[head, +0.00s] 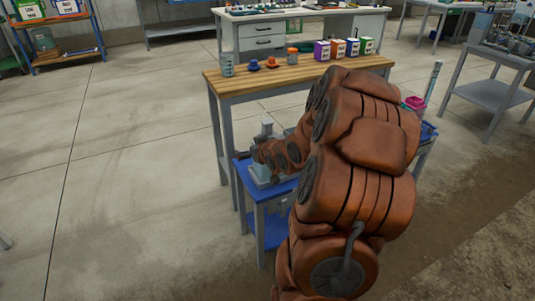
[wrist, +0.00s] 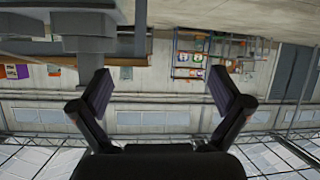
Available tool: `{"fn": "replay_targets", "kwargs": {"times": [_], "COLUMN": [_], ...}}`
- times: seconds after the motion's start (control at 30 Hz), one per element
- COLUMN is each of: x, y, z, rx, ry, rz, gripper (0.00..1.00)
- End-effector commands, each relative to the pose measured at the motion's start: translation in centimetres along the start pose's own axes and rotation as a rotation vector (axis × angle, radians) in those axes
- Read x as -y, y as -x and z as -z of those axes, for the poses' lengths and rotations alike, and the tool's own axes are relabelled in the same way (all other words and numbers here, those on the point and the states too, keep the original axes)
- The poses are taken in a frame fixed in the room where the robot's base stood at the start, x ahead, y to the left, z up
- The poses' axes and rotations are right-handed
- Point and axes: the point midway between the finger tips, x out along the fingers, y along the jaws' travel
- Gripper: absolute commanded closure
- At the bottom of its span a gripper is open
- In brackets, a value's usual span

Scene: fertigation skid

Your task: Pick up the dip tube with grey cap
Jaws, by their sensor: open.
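A grey capped piece (head: 266,124), which looks like the dip tube's grey cap, stands upright above a pale container (head: 262,172) on the blue-topped cart; the tube below it cannot be made out. My gripper (head: 243,156) is at the left end of my arm, close beside this piece, and partly hidden in the head view. In the wrist view my gripper (wrist: 165,92) is open, with nothing between its fingers. A blurred grey stepped shape (wrist: 90,44) is close at the upper left there, outside the fingers.
The blue cart (head: 272,190) is partly hidden by my arm. A wooden-topped bench (head: 300,75) behind it holds a beaker (head: 227,66), small blue and orange items and several boxes. A tall tube (head: 433,80) stands near a pink container (head: 414,103) at right.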

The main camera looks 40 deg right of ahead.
Motion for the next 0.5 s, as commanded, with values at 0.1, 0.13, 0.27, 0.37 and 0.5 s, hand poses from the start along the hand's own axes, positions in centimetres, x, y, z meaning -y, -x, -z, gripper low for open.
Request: {"fn": "replay_targets", "kwargs": {"times": [0.1,0.13,0.27,0.37,0.5], "x": [-3.5,-4.3,-7.2,-8.7,-9.7], "y": [-1.9,-2.0,-2.0,-1.6,-1.3], "z": [-2.6,-2.7,-3.6,-3.8,-4.0], "rx": [-0.146,-0.187,-0.324,-0.401,-0.453], "ry": [-0.047,-0.055,-0.087,-0.103,-0.115], "rz": [-0.027,-0.035,-0.061,-0.078,-0.089], "gripper": [0.00,0.00,0.00,0.00,0.00]}}
